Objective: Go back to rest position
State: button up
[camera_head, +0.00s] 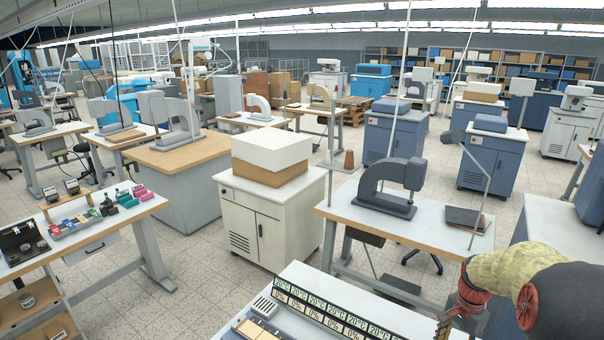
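My arm shows at the lower right, with a pale yellow sleeve, a dark link and red joints. It reaches left over the corner of the near white bench (312,272) and runs out at the bottom edge. I cannot make out my gripper's fingertips, so whether it holds anything is hidden.
A table with a grey press (385,203) and a dark pad (466,218) stands beyond the near bench. A white cabinet (255,222) bears stacked blocks at centre. A supply table (150,207) is at left. Tiled floor (215,280) is free between the left table and the near bench.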

jog(key=s+a+r+n+t+b, duration=0.3)
jog(key=s+a+r+n, duration=0.4)
jog(key=s+a, duration=0.3)
jog(key=s+a+r+n+t+b, duration=0.2)
jog(key=s+a+r+n, duration=0.5)
jog(key=s+a, duration=0.4)
jog(key=a+r+b, duration=0.1)
jog(key=a, duration=0.2)
jog(key=shift+s+a+r+t, duration=0.15)
jog(key=shift+s+a+t, duration=0.1)
jog(key=shift+a+t, duration=0.15)
jog(key=shift+c, duration=0.4)
